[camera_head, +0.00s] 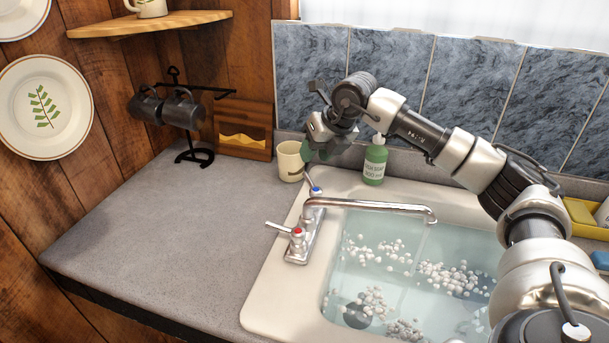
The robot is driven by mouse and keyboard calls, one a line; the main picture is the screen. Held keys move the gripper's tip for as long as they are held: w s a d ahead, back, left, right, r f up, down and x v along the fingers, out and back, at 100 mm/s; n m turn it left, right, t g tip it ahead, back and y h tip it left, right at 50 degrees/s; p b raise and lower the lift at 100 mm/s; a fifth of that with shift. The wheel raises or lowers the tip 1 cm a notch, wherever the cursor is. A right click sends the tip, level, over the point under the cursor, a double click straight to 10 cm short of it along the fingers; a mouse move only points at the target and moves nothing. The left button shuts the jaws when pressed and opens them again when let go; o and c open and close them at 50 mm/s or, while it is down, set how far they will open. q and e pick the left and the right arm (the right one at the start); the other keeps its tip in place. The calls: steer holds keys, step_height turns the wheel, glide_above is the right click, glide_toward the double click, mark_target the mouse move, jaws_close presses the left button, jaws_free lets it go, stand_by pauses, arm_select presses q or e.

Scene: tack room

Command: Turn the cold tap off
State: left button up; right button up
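The cold tap (316,190) has a blue mark and stands at the far end of the chrome faucet base. Its thin lever points up and away, toward my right gripper. The hot tap (297,233) has a red mark and its lever points left. The long spout (375,206) reaches right over the sink. My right gripper (312,156) is just above and behind the cold tap, close to the lever's end. I cannot tell whether it touches the lever, or whether its fingers are open or shut. My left gripper is not in view.
The sink (265,305) holds water with foam clumps. A green soap bottle (375,163) stands behind it, close to my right forearm. A cream mug (289,162) is left of the gripper. A mug rack (193,155) stands at the back left. The left counter (160,230) is clear.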

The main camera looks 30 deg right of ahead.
mark_target(309, 177)
steer(key=shift+h, duration=0.5)
steer(key=x, duration=0.3)
steer(key=d+p+x, duration=0.1)
steer(key=x, duration=0.2)
steer(key=d+p+x, duration=0.1)
steer(key=x, duration=0.2)
steer(key=shift+w+d+f, duration=0.1)
steer(key=shift+f, duration=0.45)
jaws_close()
